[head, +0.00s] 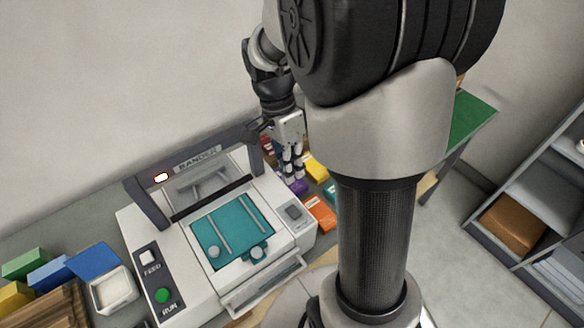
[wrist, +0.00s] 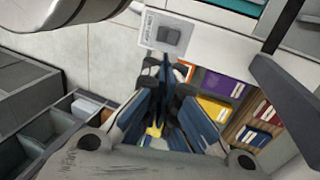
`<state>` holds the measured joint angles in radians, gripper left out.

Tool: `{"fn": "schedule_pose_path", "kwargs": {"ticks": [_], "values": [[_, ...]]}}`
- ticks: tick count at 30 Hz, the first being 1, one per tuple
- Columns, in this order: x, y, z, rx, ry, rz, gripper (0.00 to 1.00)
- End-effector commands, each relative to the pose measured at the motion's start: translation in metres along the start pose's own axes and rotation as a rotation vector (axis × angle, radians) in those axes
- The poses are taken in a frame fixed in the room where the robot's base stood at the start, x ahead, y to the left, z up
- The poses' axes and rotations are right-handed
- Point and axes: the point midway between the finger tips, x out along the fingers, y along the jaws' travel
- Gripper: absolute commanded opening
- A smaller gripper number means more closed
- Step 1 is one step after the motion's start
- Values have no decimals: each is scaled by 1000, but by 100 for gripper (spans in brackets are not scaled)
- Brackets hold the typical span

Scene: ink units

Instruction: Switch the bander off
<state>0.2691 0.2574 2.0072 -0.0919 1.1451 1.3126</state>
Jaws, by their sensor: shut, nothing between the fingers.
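The bander (head: 215,225) is a white machine with a dark arch lettered BANDER and a teal bed. A small lamp (head: 161,177) on the arch glows whitish with a red rim. A grey rocker switch (head: 294,212) sits on the right panel; it also shows in the wrist view (wrist: 169,36) beside small lettering I cannot read. Which way the rocker is tipped I cannot tell. A white FEED switch (head: 148,257) and a green RUN button (head: 163,295) are on the left panel. My gripper (head: 293,177) is shut and empty, behind the rocker, apart from it in the wrist view (wrist: 166,72).
Coloured packs lie right of the bander, among them an orange one (head: 320,213) and a yellow one (head: 316,167). The dark arch stands left of my gripper. Blue and green blocks and a white tray (head: 112,290) are at left. A grey shelf (head: 530,210) is at right.

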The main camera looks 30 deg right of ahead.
Motion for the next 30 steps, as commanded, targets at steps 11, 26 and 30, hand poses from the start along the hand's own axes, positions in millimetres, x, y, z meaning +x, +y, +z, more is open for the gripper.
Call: {"fn": "schedule_pose_path", "kwargs": {"ticks": [11,26,30], "values": [[81,0,0,2,-2,3,0],[103,0,0,1,0,0,0],[103,0,0,1,0,-3,0]]}}
